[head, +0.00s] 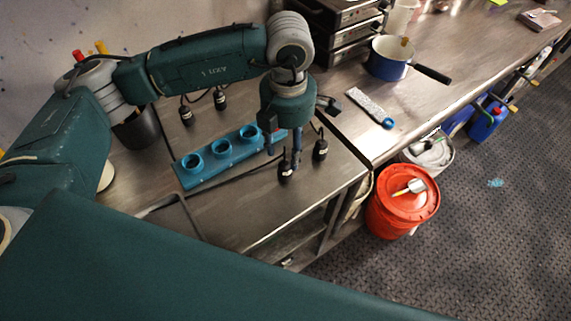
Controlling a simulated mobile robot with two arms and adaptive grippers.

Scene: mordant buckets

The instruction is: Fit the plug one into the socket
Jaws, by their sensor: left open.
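A teal socket block (208,171) lies on the steel table with round sockets in a row; its far end is partly hidden behind my left gripper. My left gripper (284,150) points down at the block's right end, open. A black plug (285,174) stands just below its fingertips; whether they touch it I cannot tell. A second black plug (320,151) stands to the right. Two more black plugs, a left one (186,116) and a right one (220,101), are behind the block. Which of these is plug one I cannot tell. My right gripper is out of view.
A dark pot (137,132) stands at the left, behind my arm. A blue saucepan (388,62) and a grey strip with a blue ring end (369,106) are on the counter to the right. An orange lidded bucket (402,213) stands beyond the table's right edge.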

